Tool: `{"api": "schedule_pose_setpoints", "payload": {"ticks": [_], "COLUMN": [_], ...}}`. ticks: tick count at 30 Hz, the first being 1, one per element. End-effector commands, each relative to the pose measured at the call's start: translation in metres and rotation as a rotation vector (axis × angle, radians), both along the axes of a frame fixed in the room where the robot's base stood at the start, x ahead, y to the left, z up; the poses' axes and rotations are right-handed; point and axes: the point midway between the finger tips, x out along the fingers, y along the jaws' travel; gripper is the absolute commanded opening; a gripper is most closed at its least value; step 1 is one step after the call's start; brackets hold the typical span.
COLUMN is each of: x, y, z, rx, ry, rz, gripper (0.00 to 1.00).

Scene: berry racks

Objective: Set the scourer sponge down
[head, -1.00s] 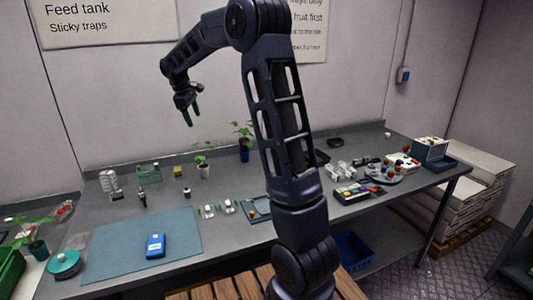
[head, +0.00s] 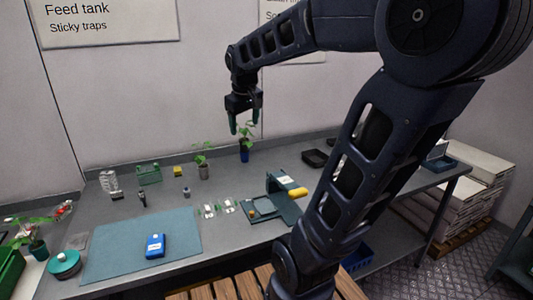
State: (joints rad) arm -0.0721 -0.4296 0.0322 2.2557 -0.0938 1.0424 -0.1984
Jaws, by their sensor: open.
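My gripper (head: 245,125) hangs fingers down above the back of the bench, in front of the wall and near a potted plant. Its two green fingers are apart, and I see nothing held between them. A small yellow block (head: 178,171) rests at the back of the bench, right of a green basket; it may be the scourer sponge, but it is too small to be sure. My gripper is up and to the right of it, well apart.
A blue device (head: 155,246) lies on a teal mat (head: 110,255). Two potted plants (head: 203,170) (head: 245,154) stand at the back. An open teal case (head: 278,208) with a yellow item (head: 297,192) lies near the front edge. My arm hides much of the right bench.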

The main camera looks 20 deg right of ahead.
Motion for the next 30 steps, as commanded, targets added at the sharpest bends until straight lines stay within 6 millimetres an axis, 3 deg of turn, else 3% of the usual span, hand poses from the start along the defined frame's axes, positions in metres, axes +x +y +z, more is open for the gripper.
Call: {"api": "schedule_pose_setpoints", "payload": {"ticks": [6, 13, 18, 30], "x": [-0.063, -0.11, -0.124, -0.125], "y": [-0.014, -0.021, -0.023, -0.023], "z": [-0.021, -0.045, -0.055, -0.056], "rx": [0.079, 0.15, 0.173, 0.177], "ry": [-0.063, -0.113, -0.127, -0.128], "rz": [-0.143, -0.262, -0.3, -0.305], "gripper": [0.7, 0.7, 0.7, 0.7]}}
